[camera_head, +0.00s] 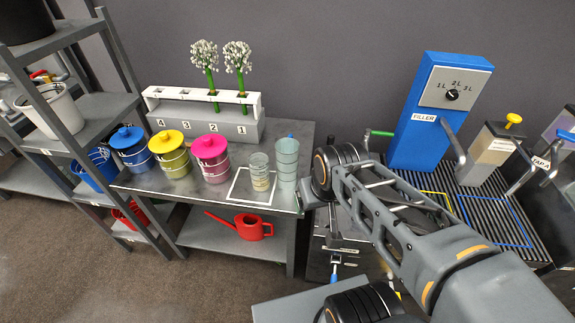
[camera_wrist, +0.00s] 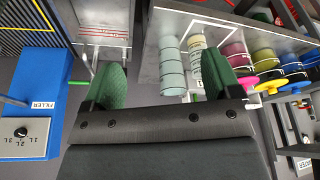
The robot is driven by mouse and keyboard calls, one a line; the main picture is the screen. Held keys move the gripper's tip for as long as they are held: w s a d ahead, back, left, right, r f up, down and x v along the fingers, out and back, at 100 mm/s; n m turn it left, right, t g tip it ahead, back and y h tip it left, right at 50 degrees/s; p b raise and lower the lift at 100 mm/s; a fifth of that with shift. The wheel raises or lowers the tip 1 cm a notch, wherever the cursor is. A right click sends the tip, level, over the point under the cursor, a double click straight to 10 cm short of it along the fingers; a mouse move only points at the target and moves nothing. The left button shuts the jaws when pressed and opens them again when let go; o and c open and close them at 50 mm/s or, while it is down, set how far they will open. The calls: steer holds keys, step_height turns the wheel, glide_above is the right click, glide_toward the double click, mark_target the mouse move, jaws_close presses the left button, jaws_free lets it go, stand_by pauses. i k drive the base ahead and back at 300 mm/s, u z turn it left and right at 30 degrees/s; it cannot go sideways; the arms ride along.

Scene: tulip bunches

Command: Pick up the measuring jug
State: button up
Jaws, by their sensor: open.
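Two clear banded vessels stand upright at the right end of the grey table. The taller blue-grey one (camera_head: 287,160) is beside a white outlined square; the shorter one (camera_head: 260,172), with pale yellowish bands, is inside it. I cannot tell for sure which is the measuring jug. In the wrist view, the taller vessel (camera_wrist: 172,68) appears between my fingers but farther off, and the shorter one (camera_wrist: 196,45) is partly behind the right finger. My gripper (camera_wrist: 162,70), with green pads, is open and empty. In the head view, my arm hides the gripper's fingers.
Blue (camera_head: 129,148), yellow (camera_head: 170,155) and pink (camera_head: 211,158) lidded pots line the table. Behind them is a numbered rack (camera_head: 205,123) with white flowers. A red watering can (camera_head: 245,228) is below. The blue filler (camera_head: 425,120) stands right, shelves left.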

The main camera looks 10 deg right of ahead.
mark_target(286, 150)
steer(key=u, duration=1.9)
steer(key=i, duration=1.8)
steer(key=z, duration=3.4)
